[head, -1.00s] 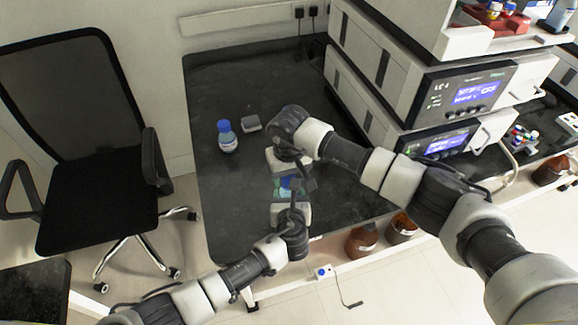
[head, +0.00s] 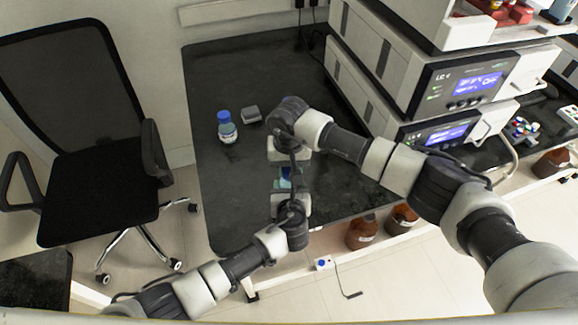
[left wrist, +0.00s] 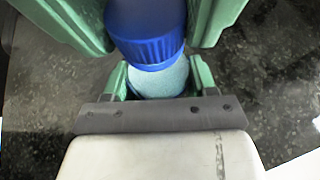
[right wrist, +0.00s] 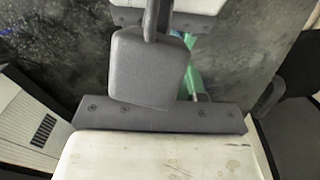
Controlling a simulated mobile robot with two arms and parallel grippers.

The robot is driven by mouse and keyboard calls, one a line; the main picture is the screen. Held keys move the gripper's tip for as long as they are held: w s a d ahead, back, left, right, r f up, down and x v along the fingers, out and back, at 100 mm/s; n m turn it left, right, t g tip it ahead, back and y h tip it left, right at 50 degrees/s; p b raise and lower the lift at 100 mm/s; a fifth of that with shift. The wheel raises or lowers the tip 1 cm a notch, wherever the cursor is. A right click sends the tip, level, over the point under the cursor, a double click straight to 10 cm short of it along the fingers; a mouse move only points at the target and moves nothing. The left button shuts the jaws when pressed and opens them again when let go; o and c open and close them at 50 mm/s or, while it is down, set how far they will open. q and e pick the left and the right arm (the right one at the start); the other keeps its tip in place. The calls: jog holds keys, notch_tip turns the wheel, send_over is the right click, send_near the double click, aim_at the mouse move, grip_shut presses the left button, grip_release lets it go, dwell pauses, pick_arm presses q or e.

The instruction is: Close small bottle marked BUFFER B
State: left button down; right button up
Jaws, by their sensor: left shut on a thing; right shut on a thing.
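A small bottle (left wrist: 160,82) with a pale blue body is at the near right part of the dark bench in the head view (head: 284,184). A blue cap (left wrist: 146,38) is at its top; I cannot tell whether it is seated or where its thread stands. No label is readable. My left gripper (head: 286,191) is shut on the bottle body, its green fingers on both sides. My right gripper (head: 287,170) comes from the opposite side, shut on the blue cap. In the right wrist view a grey part hides the cap and most of the fingers.
A larger bottle with a blue cap (head: 227,128) and a small grey box (head: 251,115) stand on the bench (head: 225,190) to the left. Stacked instruments (head: 430,90) rise at the right. A black chair (head: 95,190) is at the left. Brown bottles (head: 361,232) stand below.

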jog(key=m, duration=0.3)
jog(key=shift+m, duration=0.3)
jog(key=o, duration=1)
jog(key=shift+r, duration=0.1)
jog(key=shift+r, duration=2.15)
jog(key=shift+c, duration=0.4)
